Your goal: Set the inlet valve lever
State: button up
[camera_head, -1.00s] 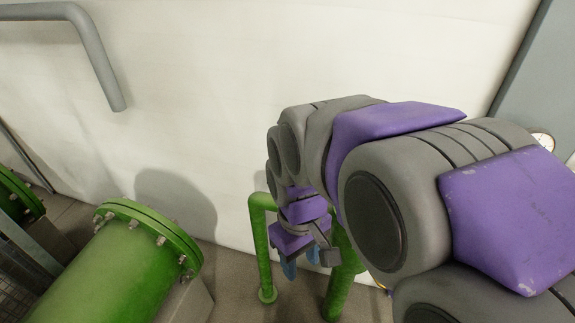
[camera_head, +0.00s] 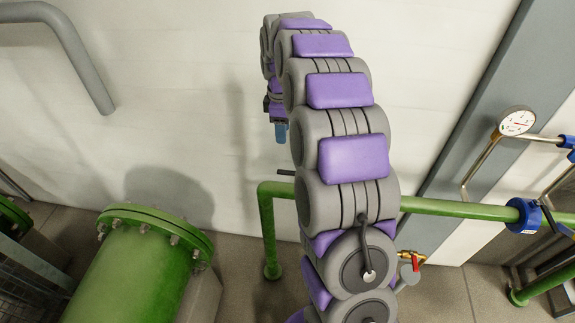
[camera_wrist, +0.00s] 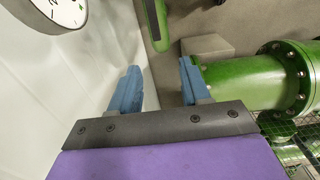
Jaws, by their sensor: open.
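My gripper (camera_wrist: 160,88) is open and empty in the wrist view, with its two blue fingers apart. In the head view my gripper (camera_head: 280,132) hangs high in front of the white wall, partly hidden by its own arm. A dark lever (camera_head: 286,173) pokes out left of my arm, just above the green pipe; its base is hidden. I cannot tell which is the inlet lever.
The green pipe (camera_head: 450,209) runs behind my arm. A small red-handled tap (camera_head: 414,264) is right of my arm. A pressure gauge (camera_head: 516,122) hangs at right. A large green flanged tank (camera_head: 140,265) stands at left. A round dial (camera_wrist: 62,10) shows in the wrist view.

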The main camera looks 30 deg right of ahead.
jog(key=f, duration=0.2)
jog(key=b, duration=0.2)
send_near(290, 172)
jog(key=f, duration=0.2)
jog(key=d+f+b, duration=0.1)
jog(key=f, duration=0.2)
jog(key=d+f, duration=0.1)
jog(key=f, duration=0.2)
jog(key=shift+f, duration=0.1)
jog(key=a, duration=0.3)
jog(key=shift+a+r, duration=0.25)
jog(key=shift+a, duration=0.1)
jog(key=c, duration=0.4)
jog(key=shift+c, duration=0.7)
jog(key=shift+d, duration=0.35)
jog(key=shift+c, duration=0.8)
jog(key=shift+d+f, duration=0.1)
jog(key=shift+d, duration=0.8)
grip_shut()
jog(key=shift+a, duration=0.3)
